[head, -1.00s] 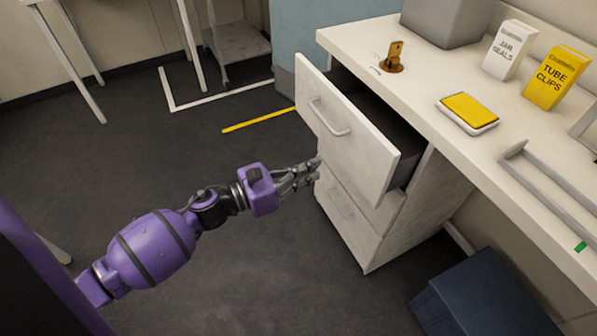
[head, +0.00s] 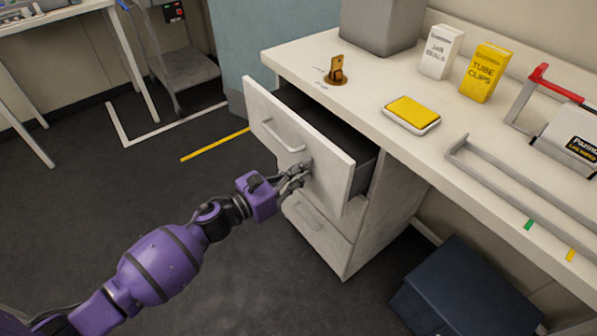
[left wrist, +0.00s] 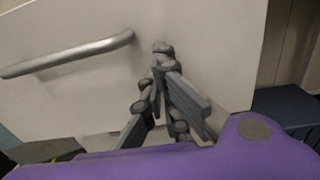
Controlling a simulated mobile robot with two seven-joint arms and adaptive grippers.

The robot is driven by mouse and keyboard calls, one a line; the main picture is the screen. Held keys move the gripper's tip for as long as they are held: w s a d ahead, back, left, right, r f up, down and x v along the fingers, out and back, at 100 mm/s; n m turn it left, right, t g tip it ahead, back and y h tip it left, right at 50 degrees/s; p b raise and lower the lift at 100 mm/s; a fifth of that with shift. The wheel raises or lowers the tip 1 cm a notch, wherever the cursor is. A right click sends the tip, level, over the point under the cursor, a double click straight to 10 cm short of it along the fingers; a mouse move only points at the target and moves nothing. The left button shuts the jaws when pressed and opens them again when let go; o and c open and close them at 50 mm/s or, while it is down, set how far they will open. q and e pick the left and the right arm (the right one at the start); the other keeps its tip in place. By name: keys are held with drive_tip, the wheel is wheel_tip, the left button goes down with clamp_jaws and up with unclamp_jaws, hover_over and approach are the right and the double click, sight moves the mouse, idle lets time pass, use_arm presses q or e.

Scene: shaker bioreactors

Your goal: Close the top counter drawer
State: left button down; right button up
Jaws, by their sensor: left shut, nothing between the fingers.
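The top counter drawer (head: 300,143) is pulled out from the white counter unit, with its dark inside showing behind the front. Its bar handle (head: 281,134) is on the front face and also shows in the left wrist view (left wrist: 70,56). My left gripper (head: 303,168) is shut and empty. Its fingertips are at the lower part of the drawer front, right of and below the handle; I cannot tell for sure whether they touch. In the left wrist view the gripper (left wrist: 163,52) points at the white drawer front (left wrist: 205,35). My right gripper is not in view.
A lower drawer (head: 318,225) is closed beneath. The countertop (head: 370,120) holds a yellow-topped case (head: 412,112), a tube clips box (head: 485,72), a white box (head: 441,50) and a brass-coloured piece (head: 336,71). A dark blue box (head: 465,290) stands on the floor at right.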

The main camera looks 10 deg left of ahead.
use_arm(q)
drive_tip(key=b+x, duration=0.2)
drive_tip(key=x, duration=0.7)
drive_tip(key=shift+w+d+f+b, duration=0.1)
drive_tip(key=shift+w+d+b, duration=0.05)
drive_tip(key=shift+b, duration=0.2)
drive_tip(key=shift+w+d, duration=0.25)
drive_tip(key=shift+r, duration=0.2)
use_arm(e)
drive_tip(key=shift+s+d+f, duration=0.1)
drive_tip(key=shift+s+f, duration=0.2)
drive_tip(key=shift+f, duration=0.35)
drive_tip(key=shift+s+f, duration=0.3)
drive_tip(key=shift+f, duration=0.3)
use_arm(q)
drive_tip(key=shift+a, duration=0.15)
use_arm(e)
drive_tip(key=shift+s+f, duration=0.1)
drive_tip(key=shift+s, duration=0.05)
